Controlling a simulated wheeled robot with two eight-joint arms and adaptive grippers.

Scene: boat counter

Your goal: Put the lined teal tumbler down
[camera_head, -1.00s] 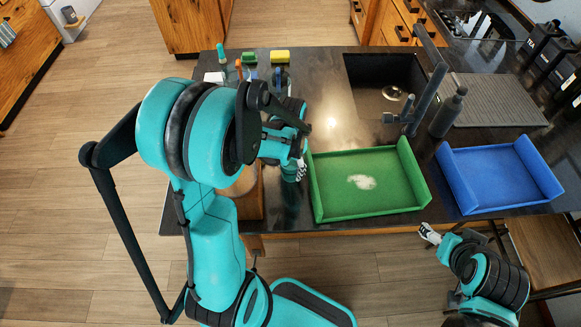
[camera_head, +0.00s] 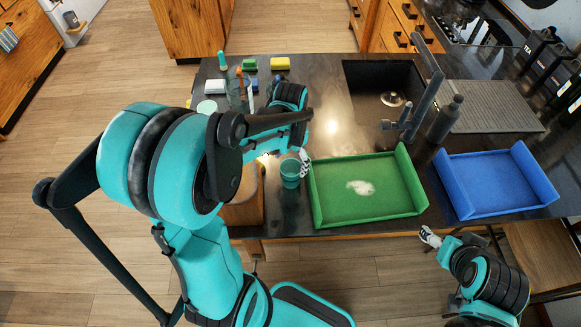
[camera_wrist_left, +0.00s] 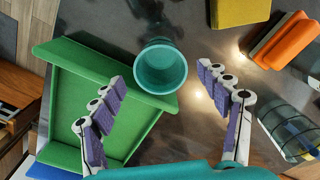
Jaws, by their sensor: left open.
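The teal tumbler (camera_head: 290,173) stands upright on the dark counter, just left of the green tray (camera_head: 330,217) and apart from my fingers. In the left wrist view the tumbler (camera_wrist_left: 160,68) shows its round open rim, beyond and between my spread fingers. My left gripper (camera_head: 304,158) is open and empty beside the tumbler's upper right side. The lines on the tumbler are too small to make out. My right gripper (camera_head: 430,238) hangs at the counter's front edge, below the green tray; its fingers are too small to read.
A blue tray (camera_head: 500,207) lies right of the green one. The sink (camera_head: 365,80) with its tap (camera_head: 425,95) is behind them. A clear glass container (camera_head: 238,95), a yellow sponge (camera_head: 280,63) and other small items stand at the back left. A wooden block (camera_head: 245,208) is left of the tumbler.

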